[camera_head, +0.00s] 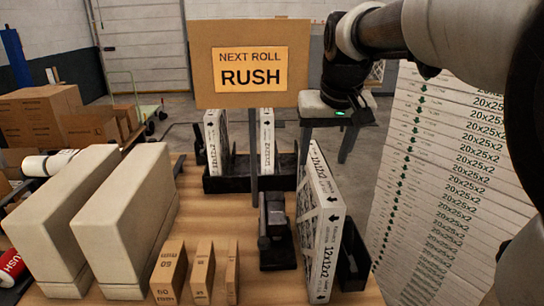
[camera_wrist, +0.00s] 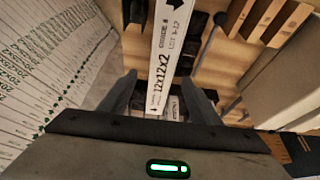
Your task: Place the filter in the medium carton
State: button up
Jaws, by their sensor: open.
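A white 12x12x2 filter (camera_head: 328,235) stands upright on the wooden table at right, beside a black holder (camera_head: 354,255). In the wrist view a white printed 12x12x2 edge (camera_wrist: 163,65) runs up between my fingers. My gripper (camera_wrist: 159,82) is open, one finger on each side of that edge; I cannot tell whether they touch it. In the head view my gripper's body, with a green light, is high at right, its fingertips not clear. Three small brown cartons (camera_head: 202,272) of differing widths stand at the table's front; I cannot tell which is the medium carton.
Two more white filters (camera_head: 215,140) stand in a black tray (camera_head: 235,183) behind. A post with a RUSH sign (camera_head: 249,65) rises mid-table, near a black device (camera_head: 276,232). Two big beige blocks (camera_head: 125,225) fill the left. A printed 20x25x2 stack (camera_head: 440,190) stands right.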

aim_at(320, 169)
jog(key=x, duration=0.3)
jog(key=shift+w+f, duration=0.1)
jog(key=shift+f, duration=0.25)
jog(key=shift+s+b+x, duration=0.15)
jog(key=shift+b+x, duration=0.05)
jog(key=shift+x, duration=1.15)
jog(key=shift+s+b+x, duration=0.2)
jog(key=shift+x, duration=1.15)
jog(key=shift+a+f, duration=0.15)
jog(key=shift+f, duration=0.25)
grip_shut()
